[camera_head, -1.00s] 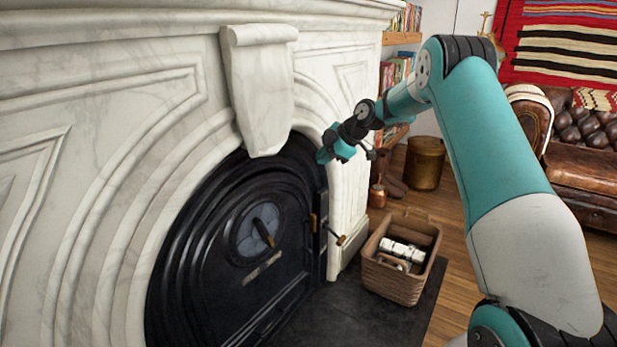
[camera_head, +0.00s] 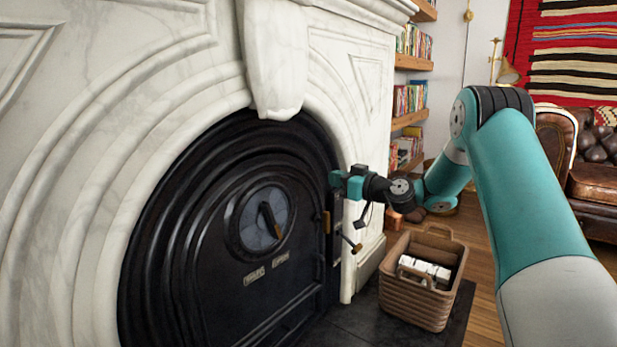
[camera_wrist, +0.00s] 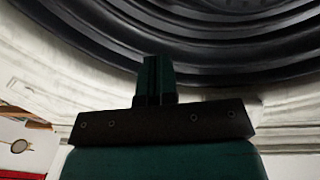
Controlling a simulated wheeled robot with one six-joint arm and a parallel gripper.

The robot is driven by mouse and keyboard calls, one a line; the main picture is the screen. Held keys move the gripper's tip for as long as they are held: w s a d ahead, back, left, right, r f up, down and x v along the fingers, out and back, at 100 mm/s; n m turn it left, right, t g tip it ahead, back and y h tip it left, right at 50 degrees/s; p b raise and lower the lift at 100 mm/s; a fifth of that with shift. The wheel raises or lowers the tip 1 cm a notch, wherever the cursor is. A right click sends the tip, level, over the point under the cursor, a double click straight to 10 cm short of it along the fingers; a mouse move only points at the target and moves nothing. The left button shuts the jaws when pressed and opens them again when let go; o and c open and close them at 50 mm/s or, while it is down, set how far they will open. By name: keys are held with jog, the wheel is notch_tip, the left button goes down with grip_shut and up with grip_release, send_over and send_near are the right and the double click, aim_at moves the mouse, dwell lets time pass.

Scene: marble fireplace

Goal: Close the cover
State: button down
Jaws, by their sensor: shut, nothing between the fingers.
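The cover is a black arched metal door (camera_head: 205,265) set in the white marble fireplace, in the head view. It looks flush or nearly flush with its frame; I cannot tell whether a gap is left. My gripper (camera_head: 336,179) is shut and empty, beside the upper right edge of the black surround and above the lever. In the wrist view its closed fingers (camera_wrist: 155,76) point toward the curved black surround (camera_wrist: 215,45). I cannot tell whether they touch it.
A wicker basket (camera_head: 405,309) with white items stands on the dark hearth, right of the door. Marble pillars and a carved keystone (camera_head: 272,60) frame the fireplace. Shelves with books (camera_head: 410,97) and a leather sofa (camera_head: 594,180) stand behind. Wooden floor (camera_head: 480,250) is clear beyond the basket.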

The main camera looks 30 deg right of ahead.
aim_at(300, 169)
jog(key=b+x, duration=0.2)
jog(key=x, duration=0.8)
jog(key=shift+w+a, duration=0.1)
jog(key=shift+w, duration=0.1)
jog(key=shift+w, duration=0.1)
